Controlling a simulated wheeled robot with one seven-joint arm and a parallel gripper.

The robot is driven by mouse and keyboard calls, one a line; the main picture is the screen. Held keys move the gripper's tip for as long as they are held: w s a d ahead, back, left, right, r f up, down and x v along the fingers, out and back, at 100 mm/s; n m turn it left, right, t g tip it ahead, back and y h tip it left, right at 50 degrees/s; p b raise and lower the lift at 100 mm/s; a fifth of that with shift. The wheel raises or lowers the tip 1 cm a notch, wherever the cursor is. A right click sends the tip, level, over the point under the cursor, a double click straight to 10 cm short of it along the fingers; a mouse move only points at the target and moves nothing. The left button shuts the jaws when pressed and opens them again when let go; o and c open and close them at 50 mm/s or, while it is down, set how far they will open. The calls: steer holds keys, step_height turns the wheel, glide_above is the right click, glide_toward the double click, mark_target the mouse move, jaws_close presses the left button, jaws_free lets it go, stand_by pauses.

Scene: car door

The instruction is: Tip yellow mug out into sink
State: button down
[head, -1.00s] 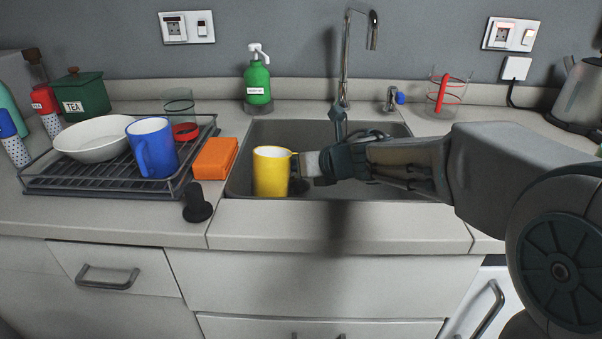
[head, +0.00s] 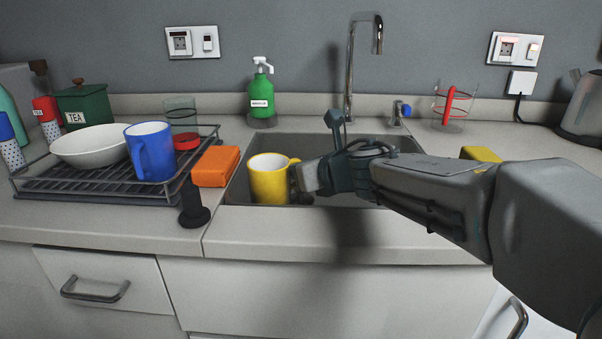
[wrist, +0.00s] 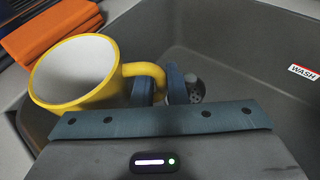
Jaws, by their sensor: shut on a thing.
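The yellow mug (head: 269,180) has a white inside and hangs over the left part of the grey sink (head: 330,149). It is close to upright, tilted a little. In the wrist view the mug (wrist: 112,84) shows its open rim, and its inside looks empty. My gripper (head: 299,178) reaches in from the right and is shut on the mug's handle. In the wrist view the fingers (wrist: 162,85) close around the handle, with the sink drain (wrist: 194,89) behind them. Whether the mug's base touches the sink is hidden.
An orange sponge (head: 215,166) and a black stopper (head: 194,207) lie left of the sink. A rack (head: 60,188) holds a blue mug (head: 151,151) and a white bowl (head: 90,147). A green soap bottle (head: 262,92) and the tap (head: 349,75) stand behind the sink.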

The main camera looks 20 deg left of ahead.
mark_target(300, 157)
steer(key=shift+r, duration=0.1)
step_height(300, 157, up, 5)
steer(key=p, duration=0.5)
stand_by(0.5)
